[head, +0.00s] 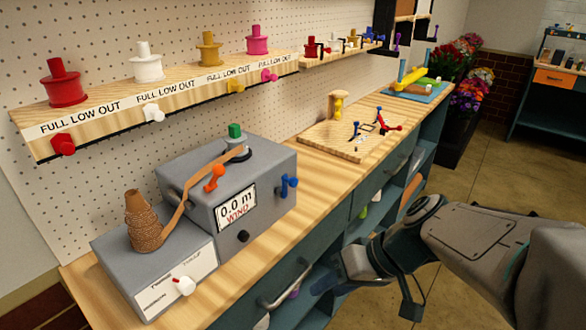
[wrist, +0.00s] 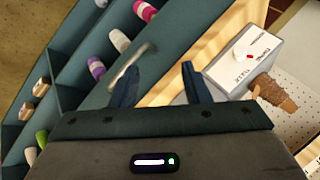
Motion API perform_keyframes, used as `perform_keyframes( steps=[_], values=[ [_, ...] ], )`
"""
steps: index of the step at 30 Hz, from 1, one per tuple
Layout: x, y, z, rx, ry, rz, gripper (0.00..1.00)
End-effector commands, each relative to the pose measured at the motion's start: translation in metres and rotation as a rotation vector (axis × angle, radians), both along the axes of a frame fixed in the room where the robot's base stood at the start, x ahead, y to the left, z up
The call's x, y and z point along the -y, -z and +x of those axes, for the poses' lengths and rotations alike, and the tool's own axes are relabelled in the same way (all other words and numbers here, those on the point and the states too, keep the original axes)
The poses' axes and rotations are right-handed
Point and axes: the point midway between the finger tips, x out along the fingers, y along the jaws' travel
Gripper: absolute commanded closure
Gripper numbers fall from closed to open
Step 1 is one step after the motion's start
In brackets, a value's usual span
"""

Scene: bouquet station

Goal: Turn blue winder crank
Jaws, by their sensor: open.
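The blue crank (head: 288,186) sticks out of the right side of the grey winder box (head: 176,185), whose display reads 0.0 m WIND. It is outside the wrist view. My gripper (head: 366,290) is in front of the counter's edge, to the right of and below the crank, well apart from it. In the wrist view, the two dark blue fingers of my gripper (wrist: 161,82) are spread with nothing between them.
An orange lever (head: 214,178) and a black knob (head: 243,236) are on the winder. A lower grey box (head: 155,258) with a twine cone (head: 142,222) stands at left. A drawer handle (head: 287,288) projects below the counter. A wooden board (head: 335,140) lies farther right.

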Motion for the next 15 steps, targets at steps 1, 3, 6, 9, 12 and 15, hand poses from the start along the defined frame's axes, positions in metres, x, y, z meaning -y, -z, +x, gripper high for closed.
perform_keyframes(
  steps=[1,3,6,9,12,15],
  values=[
    [-0.006,0.004,0.01,0.04,-0.02,0.081,0.57],
    [-0.013,-0.001,0.026,0.127,-0.047,0.188,0.57],
    [-0.016,-0.012,0.052,0.286,-0.063,0.326,0.57],
    [-0.011,-0.024,0.08,0.474,-0.05,0.428,0.57],
    [0.001,-0.036,0.106,0.66,-0.018,0.485,0.57],
    [0.016,-0.046,0.125,0.815,0.019,0.506,0.57]
  ],
)
